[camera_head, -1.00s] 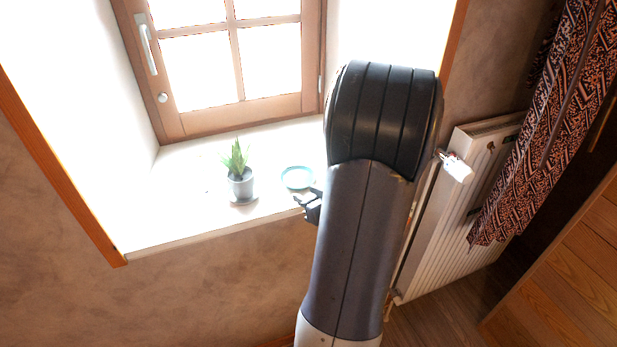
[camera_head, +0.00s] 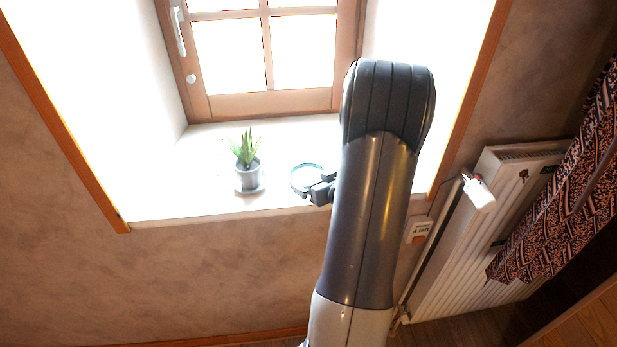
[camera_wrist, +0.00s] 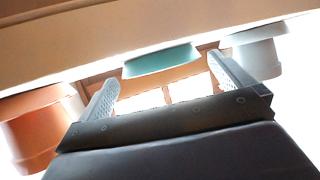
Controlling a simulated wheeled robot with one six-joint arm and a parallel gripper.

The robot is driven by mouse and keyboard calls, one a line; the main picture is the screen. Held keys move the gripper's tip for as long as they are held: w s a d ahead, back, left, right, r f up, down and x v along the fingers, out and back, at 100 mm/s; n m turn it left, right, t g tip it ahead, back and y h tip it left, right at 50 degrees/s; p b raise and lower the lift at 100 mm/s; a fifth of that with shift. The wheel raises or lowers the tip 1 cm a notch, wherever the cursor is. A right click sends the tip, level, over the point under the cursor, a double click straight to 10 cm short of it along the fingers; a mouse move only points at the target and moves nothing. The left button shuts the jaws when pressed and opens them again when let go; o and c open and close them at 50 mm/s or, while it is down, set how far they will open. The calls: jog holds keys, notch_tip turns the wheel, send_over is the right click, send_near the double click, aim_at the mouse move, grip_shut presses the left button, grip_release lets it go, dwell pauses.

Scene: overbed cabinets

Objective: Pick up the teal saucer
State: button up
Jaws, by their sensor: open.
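The teal saucer (camera_head: 307,177) lies on the white windowsill, right of the potted plant in the head view. In the wrist view the saucer (camera_wrist: 161,61) shows edge-on below the sill edge, as if upside down. My gripper (camera_head: 309,189) is at the sill's front edge and overlaps the saucer's near right side in the head view. In the wrist view my gripper (camera_wrist: 162,72) is open, its fingers apart with the saucer appearing between their tips. I cannot tell whether the fingers touch it.
A grey pot with a green plant (camera_head: 246,172) stands left of the saucer; a grey pot (camera_wrist: 253,52) also shows in the wrist view. A terracotta pot (camera_wrist: 38,125) is on the wrist view's other side. A radiator (camera_head: 470,240) and patterned cloth (camera_head: 560,215) are at right.

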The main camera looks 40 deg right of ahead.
aim_at(308, 177)
jog(key=shift+x, duration=1.15)
jog(key=shift+c, duration=0.6)
jog(key=c, duration=0.6)
jog(key=shift+r, duration=0.1)
